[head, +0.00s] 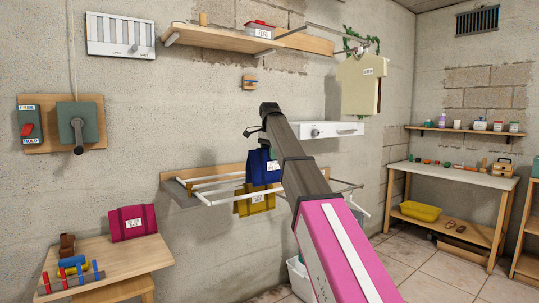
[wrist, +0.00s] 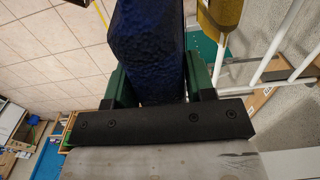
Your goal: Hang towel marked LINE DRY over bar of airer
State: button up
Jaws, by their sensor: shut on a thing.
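My gripper (wrist: 158,80) has green fingers shut on a dark blue towel (wrist: 150,45), which hangs down from between them. In the head view the blue towel (head: 262,168) has a white label too small to read. It is in front of or above the airer (head: 218,180), a wall frame with white bars; I cannot tell whether it touches a bar. A mustard yellow towel (head: 250,207) with a label hangs on the airer just below. A magenta towel (head: 128,222) with a label stands on the wooden table at left. My arm hides the airer's middle right.
A wooden shelf (head: 225,40) with a rod and a hanging cream shirt (head: 360,83) is above. A white wall unit (head: 340,131) sits behind my arm. A lever box (head: 78,125) is at left. A workbench (head: 440,177) stands at right, with open tiled floor before it.

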aim_at(269, 191)
jog(key=shift+f, duration=8.1)
jog(key=shift+f, duration=0.7)
jog(key=o, duration=1.6)
jog(key=shift+r, duration=2.55)
